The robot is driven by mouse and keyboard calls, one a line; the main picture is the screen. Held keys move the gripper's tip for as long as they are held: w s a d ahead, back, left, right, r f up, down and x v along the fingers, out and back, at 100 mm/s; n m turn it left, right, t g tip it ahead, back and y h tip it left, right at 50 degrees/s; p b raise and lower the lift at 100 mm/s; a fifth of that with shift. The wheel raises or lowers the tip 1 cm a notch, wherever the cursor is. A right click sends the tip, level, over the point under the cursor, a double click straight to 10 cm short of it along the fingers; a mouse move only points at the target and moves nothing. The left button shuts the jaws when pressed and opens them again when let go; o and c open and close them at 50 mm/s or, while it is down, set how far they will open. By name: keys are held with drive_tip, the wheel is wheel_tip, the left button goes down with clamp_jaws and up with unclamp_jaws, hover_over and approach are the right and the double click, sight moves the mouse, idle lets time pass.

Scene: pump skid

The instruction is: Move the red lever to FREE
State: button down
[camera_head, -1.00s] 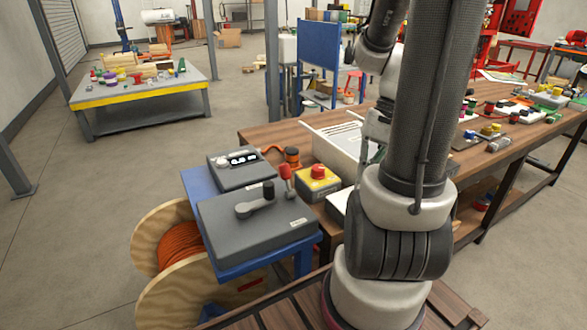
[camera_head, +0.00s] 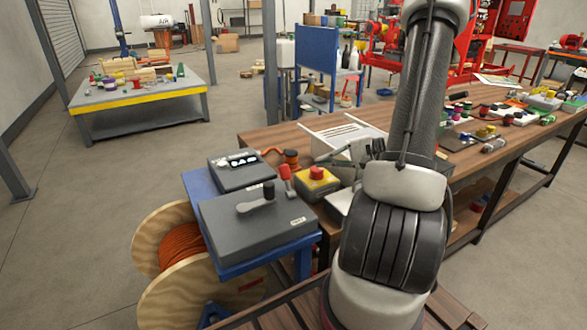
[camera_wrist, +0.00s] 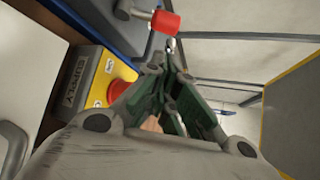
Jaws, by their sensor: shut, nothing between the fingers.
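The red lever (camera_head: 286,173) stands up at the right side of the dark grey control box (camera_head: 235,230) on the blue stand. Its red grip (camera_wrist: 165,21) shows at the top of the wrist view, on a metal arm. My gripper (camera_head: 321,160) is shut and empty, above and right of the lever in the head view. In the wrist view its green fingers (camera_wrist: 171,48) come together just below the red grip, apart from it as far as I can tell. The FREE marking cannot be read.
A yellow box with a red mushroom button (camera_head: 317,173) sits close right of the lever; the button (camera_wrist: 121,92) is beside my fingers in the wrist view. A black-knobbed crank (camera_head: 256,200) is on the control box. A grey box with a display (camera_head: 241,160) stands behind.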

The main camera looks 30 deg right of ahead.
sight(287, 182)
drive_tip(key=x, duration=1)
